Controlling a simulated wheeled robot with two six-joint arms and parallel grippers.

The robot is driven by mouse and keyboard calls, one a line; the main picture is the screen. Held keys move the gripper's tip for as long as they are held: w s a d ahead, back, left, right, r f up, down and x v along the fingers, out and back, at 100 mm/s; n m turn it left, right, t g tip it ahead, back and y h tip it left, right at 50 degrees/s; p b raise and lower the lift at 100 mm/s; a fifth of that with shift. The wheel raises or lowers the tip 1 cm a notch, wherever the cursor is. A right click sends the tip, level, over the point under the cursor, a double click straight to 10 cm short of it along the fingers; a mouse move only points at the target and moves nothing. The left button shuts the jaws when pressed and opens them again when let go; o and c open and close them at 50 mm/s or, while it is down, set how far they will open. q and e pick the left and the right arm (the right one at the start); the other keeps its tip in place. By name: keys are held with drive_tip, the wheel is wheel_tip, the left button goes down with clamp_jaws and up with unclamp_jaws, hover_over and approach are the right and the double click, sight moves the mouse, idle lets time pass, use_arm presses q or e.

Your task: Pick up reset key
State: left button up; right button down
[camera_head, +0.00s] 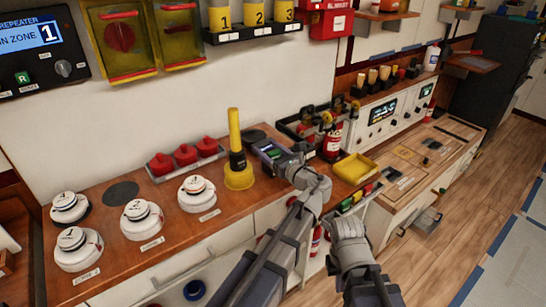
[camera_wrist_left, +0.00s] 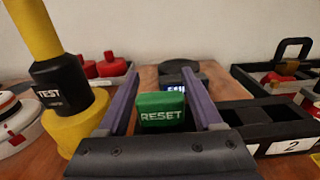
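The reset key is a green block lettered RESET (camera_wrist_left: 161,110). In the left wrist view it is between the two purple fingers of my left gripper (camera_wrist_left: 160,90). Narrow gaps show on both sides of it, so the fingers look open around it. In the head view my left gripper (camera_head: 277,158) is low over the wooden counter, right of a yellow and black tester on a yellow base (camera_head: 238,165). A small dark box with a lit display (camera_wrist_left: 178,87) is behind the key. My right gripper (camera_head: 346,230) appears in front of the counter; its fingers cannot be made out.
The tester (camera_wrist_left: 62,90) stands close on the left in the wrist view. A black compartment tray labelled 2 (camera_wrist_left: 260,120) is close on the right. Red devices in a tray (camera_head: 185,157) and white detectors (camera_head: 140,218) are further left. A yellow tray (camera_head: 354,169) is to the right.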

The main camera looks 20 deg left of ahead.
use_arm(q)
drive_tip(key=c, duration=1)
wheel_tip(320, 180, up, 10)
drive_tip(key=p, duration=1)
